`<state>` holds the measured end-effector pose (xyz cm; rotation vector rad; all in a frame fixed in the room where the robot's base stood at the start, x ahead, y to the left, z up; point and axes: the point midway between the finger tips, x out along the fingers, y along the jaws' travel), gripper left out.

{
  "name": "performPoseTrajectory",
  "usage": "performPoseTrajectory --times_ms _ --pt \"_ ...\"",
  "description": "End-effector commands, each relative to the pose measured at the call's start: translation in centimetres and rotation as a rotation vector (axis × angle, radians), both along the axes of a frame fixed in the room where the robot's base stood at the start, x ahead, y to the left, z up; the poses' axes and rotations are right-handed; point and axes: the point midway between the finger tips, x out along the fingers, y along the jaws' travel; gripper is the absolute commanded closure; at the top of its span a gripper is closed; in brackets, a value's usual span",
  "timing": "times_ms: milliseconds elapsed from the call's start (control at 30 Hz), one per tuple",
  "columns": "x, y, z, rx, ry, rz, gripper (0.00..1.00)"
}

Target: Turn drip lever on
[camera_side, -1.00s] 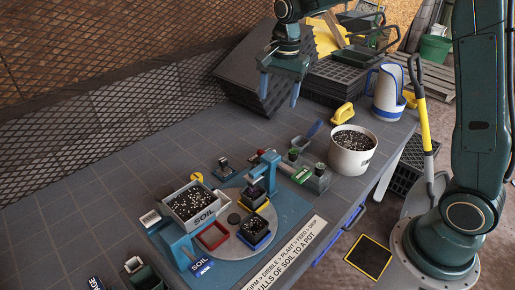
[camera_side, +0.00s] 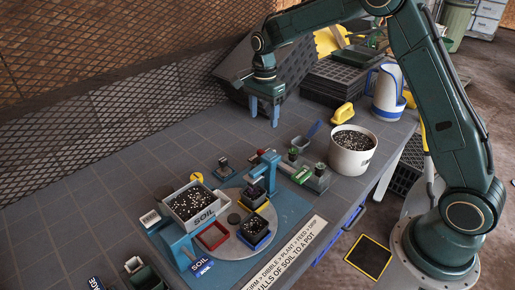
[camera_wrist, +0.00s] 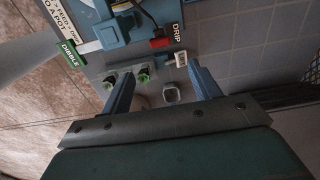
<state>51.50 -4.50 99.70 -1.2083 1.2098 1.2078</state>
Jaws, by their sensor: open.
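The red drip lever (camera_wrist: 160,42) shows beside the "DRIP" label (camera_wrist: 177,32) at the top middle of the wrist view. It is attached to the blue mixer stand (camera_wrist: 112,28). In the side view, a small red part shows near the top of the blue post (camera_side: 268,160). My gripper (camera_side: 265,118) is open and empty, pointing down above the table behind the mixer. In the wrist view my gripper's two blue fingers (camera_wrist: 162,73) are spread apart, with the lever beyond their tips and not touched.
A white soil bucket (camera_side: 352,150), a blue scoop (camera_side: 313,130) and a yellow tool (camera_side: 342,114) are farther right. The soil hopper (camera_side: 193,205) and round turntable (camera_side: 234,217) are in front. Bare table lies left of my gripper.

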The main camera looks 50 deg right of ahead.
Motion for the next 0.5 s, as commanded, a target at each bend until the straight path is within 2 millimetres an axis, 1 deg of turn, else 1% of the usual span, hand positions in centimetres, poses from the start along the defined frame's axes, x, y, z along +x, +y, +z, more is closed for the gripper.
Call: performPoseTrajectory --times_ms 167,500 --pt "-0.1 0.0 -1.9 0.0 0.004 0.001 0.38" --pt "-0.1 0.0 -7.0 0.0 0.005 0.002 0.38"
